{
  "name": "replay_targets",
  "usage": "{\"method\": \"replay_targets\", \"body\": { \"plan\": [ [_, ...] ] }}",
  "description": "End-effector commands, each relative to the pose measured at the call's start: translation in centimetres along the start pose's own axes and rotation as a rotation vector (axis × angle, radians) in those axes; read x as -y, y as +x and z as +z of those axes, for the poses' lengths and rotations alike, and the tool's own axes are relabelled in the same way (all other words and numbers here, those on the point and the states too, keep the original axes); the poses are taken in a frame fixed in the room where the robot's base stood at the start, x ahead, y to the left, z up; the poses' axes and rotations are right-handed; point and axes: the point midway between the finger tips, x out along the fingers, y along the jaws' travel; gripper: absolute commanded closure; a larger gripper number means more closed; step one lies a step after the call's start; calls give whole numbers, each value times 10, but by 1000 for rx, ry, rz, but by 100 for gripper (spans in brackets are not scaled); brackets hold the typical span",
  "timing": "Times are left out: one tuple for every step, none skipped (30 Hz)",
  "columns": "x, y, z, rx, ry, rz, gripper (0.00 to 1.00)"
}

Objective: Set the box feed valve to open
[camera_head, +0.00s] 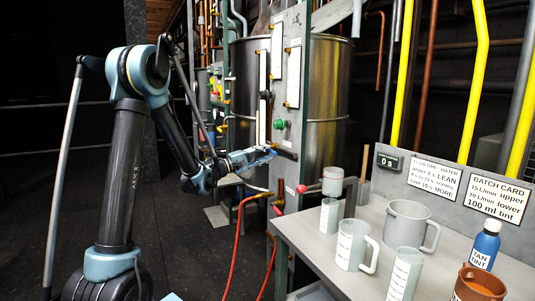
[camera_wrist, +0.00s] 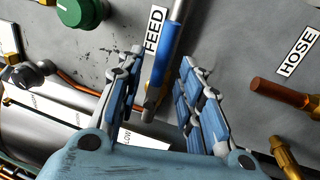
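The box feed valve's lever (camera_wrist: 166,55) has a blue sleeve and stands beside the FEED label (camera_wrist: 154,30) on the grey panel in the wrist view. My gripper (camera_wrist: 161,58) is open, with one finger on each side of the lever's blue sleeve. A gap shows between the lever and the right finger; I cannot tell whether the left finger touches it. In the head view my gripper (camera_head: 268,152) is at the panel, below the green knob (camera_head: 279,124), and the lever is hard to make out there.
The green knob (camera_wrist: 80,12) is at the wrist view's upper left. A HOSE label (camera_wrist: 298,52) and a copper pipe (camera_wrist: 280,92) are at the right. A bench (camera_head: 320,255) with several jugs and cups, and red hoses (camera_head: 238,235), lie near the arm.

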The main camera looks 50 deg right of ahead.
Motion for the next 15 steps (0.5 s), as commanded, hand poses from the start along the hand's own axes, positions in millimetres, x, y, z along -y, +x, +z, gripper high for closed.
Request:
{"method": "replay_targets", "body": {
  "plan": [
    [0, -12, -1, -3, 1, 0, 66],
    [0, -18, -1, -3, 1, 0, 66],
    [0, -26, 0, -3, 1, 0, 66],
    [0, -31, 0, -3, 0, 0, 66],
    [0, -37, 0, -3, 0, 0, 66],
    [0, -44, 0, -2, 0, 0, 66],
    [0, -49, 0, -2, -1, 0, 66],
    [0, -54, 0, -2, -1, 0, 66],
    [0, -60, 0, -2, -1, 0, 66],
    [0, -64, 1, -1, -1, 0, 66],
    [0, -67, 1, -1, -1, 0, 66],
    [1, -72, 1, -1, -1, 1, 66],
    [0, -74, 1, -1, -1, 1, 66],
    [0, -77, 1, 0, -1, 1, 66],
    [0, -79, 1, 0, -1, 1, 66]
  ]
}}
